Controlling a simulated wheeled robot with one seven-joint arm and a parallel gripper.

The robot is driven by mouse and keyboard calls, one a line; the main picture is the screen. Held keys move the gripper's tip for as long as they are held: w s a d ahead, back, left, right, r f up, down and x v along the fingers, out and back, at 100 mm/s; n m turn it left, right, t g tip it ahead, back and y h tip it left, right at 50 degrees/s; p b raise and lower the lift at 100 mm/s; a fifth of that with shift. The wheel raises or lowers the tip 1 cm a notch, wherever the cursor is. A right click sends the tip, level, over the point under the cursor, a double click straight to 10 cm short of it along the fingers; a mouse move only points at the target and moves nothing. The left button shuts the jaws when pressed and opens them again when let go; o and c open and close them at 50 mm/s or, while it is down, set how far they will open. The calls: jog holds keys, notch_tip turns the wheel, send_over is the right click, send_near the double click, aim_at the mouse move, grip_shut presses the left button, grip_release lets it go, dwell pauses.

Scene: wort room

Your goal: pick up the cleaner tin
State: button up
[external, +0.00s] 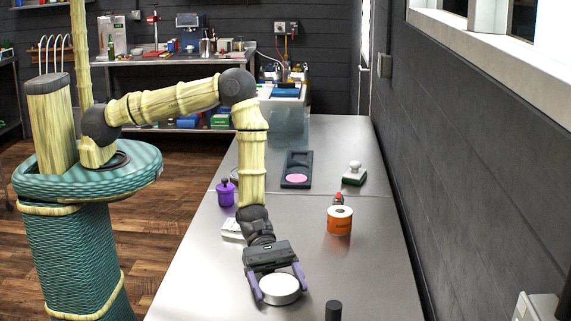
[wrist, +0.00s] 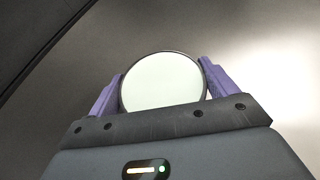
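The cleaner tin, by its look, is a low round tin (external: 279,289) with a pale flat top and dark rim. It is near the front of the steel bench in the external view. My gripper (external: 281,284) points down over it, with one purple finger on each side. In the wrist view the tin's pale top (wrist: 163,82) fills the space between the fingers of my gripper (wrist: 162,85), and both fingers appear to touch its sides. The gripper looks shut on it. The tin's underside is hidden, so I cannot tell whether it rests on the bench.
A black cylinder (external: 333,311) stands just right of the tin. An orange roll-shaped container (external: 340,221) is further back, and a purple jar (external: 226,193) is at the left edge. A dark wall bounds the right.

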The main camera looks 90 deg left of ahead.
aim_at(279, 284)
jog(key=c, duration=0.5)
jog(key=shift+r, duration=0.1)
notch_tip(279, 284, up, 10)
jog(key=b, duration=0.2)
jog(key=shift+b, duration=0.3)
